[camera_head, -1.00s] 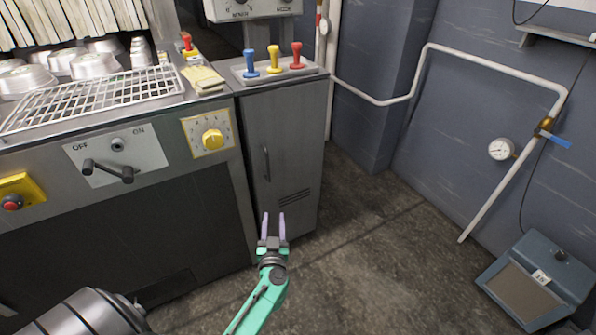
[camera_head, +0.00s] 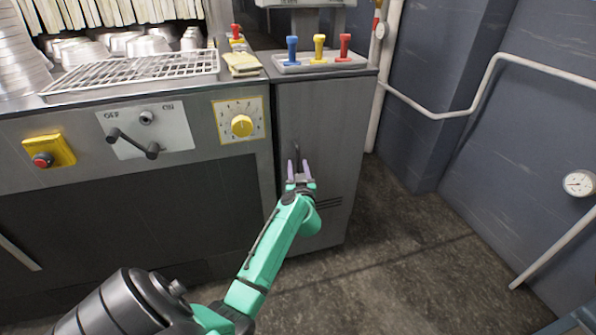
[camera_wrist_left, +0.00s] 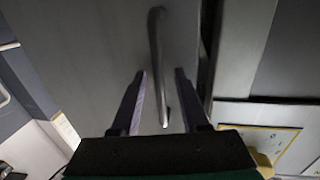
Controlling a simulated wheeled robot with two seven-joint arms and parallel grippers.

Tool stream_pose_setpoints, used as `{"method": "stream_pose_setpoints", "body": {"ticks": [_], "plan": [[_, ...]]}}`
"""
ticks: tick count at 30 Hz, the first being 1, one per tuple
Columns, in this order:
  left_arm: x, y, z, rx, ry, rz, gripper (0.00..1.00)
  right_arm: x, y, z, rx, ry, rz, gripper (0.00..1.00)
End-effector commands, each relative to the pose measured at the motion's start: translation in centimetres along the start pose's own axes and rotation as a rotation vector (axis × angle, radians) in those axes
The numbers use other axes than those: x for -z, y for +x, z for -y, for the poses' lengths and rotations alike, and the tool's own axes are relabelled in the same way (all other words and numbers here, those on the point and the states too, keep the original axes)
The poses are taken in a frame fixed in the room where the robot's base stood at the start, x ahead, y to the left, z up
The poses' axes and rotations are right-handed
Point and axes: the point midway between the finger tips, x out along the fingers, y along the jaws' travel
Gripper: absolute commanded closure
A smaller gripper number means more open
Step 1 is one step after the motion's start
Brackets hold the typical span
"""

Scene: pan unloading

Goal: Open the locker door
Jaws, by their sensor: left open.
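The grey locker door (camera_head: 333,115) is shut, below the top with the coloured knobs. Its dark upright bar handle (camera_head: 297,152) shows just above my left gripper (camera_head: 299,170) in the head view. My left gripper is open, with its two fingers spread. In the left wrist view the handle (camera_wrist_left: 157,60) reaches down between the open fingers (camera_wrist_left: 160,105), one finger on each side of it. I cannot tell whether either finger touches it. My arm hides the lower part of the handle in the head view. My right gripper is not in view.
Left of the locker stands a metal counter with a yellow dial (camera_head: 242,125), a lever panel (camera_head: 147,130) and a red button (camera_head: 43,160). Blue, yellow and red knobs (camera_head: 319,47) stand on the locker top. The floor (camera_head: 400,265) to the right is clear, up to a wall pipe (camera_head: 440,115).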

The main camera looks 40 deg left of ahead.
Motion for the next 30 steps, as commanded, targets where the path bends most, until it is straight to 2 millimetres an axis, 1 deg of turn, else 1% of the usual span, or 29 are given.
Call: {"method": "stream_pose_setpoints", "body": {"ticks": [7, 8, 9, 11, 30], "plan": [[0.03, 0.22, 0.01, -0.001, 0.001, 0.000, 0.55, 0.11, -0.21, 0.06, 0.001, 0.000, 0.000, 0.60], [0.03, 0.22, 0.01, -0.001, 0.001, 0.000, 0.63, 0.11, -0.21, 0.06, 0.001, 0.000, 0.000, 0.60], [0.03, 0.21, 0.00, -0.001, 0.001, 0.000, 0.78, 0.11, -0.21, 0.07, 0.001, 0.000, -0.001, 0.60], [0.03, 0.20, 0.00, -0.001, 0.001, 0.000, 1.00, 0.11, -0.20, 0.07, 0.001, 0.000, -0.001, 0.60], [-0.03, 0.16, 0.01, 0.000, 0.001, 0.001, 1.00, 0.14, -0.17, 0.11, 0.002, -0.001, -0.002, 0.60]]}}
